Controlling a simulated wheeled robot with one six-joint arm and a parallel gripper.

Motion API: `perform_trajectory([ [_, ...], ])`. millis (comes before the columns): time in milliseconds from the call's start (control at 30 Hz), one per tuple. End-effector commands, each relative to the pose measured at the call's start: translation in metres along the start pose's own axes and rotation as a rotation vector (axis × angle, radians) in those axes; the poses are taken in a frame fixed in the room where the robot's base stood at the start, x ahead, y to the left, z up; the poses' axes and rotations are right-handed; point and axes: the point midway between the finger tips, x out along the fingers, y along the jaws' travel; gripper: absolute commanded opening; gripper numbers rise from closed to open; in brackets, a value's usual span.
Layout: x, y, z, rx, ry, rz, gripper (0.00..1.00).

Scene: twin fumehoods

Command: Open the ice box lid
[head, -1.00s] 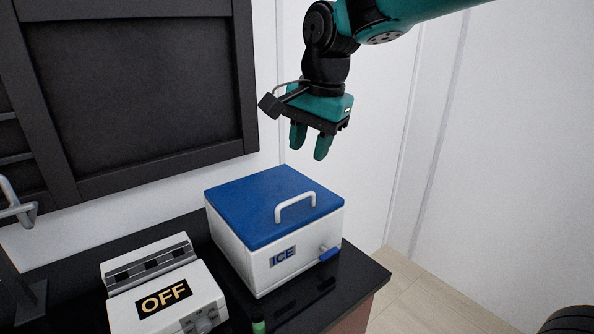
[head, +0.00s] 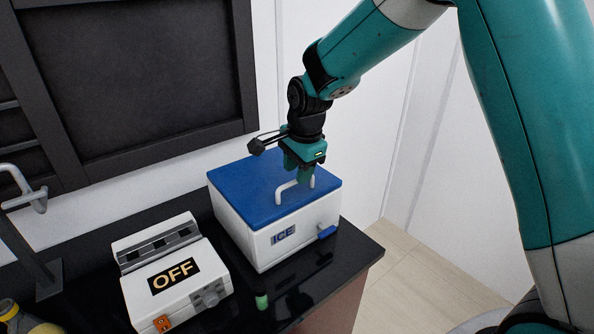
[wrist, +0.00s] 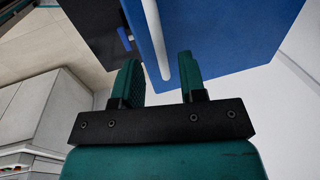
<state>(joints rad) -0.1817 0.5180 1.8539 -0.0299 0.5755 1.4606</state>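The ice box (head: 300,242) is a white box with an "ICE" label on its front, standing on the dark bench. Its blue lid (head: 243,188) lies flat and shut on top. A white arched handle (head: 281,196) stands on the lid near its front edge. My gripper (head: 298,177) points down at the handle from just above, its fingers hiding part of it. In the wrist view the fingers are open (wrist: 163,68), with the white handle (wrist: 157,45) running between them and a gap visible. The lid also fills the top of the wrist view (wrist: 215,35).
A white device with an "OFF" display (head: 180,275) stands left of the box. A small green-capped item (head: 262,301) lies in front of the box. A black-framed panel (head: 140,80) is behind at left, with a white wall behind the box. Floor is open at right.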

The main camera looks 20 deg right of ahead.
Motion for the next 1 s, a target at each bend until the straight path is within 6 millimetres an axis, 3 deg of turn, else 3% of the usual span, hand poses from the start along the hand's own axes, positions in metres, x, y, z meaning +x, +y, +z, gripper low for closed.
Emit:
perform_trajectory([
  [200,0.02,0.0,0.0,-0.001,0.0,0.001,0.38],
  [500,0.023,0.0,0.0,-0.001,0.0,-0.001,0.38],
  [533,0.023,0.0,0.0,-0.001,0.0,-0.001,0.36],
  [700,0.023,0.0,0.0,-0.001,0.0,-0.001,0.0],
  [1000,0.019,-0.001,-0.004,0.005,0.001,0.009,0.0],
])
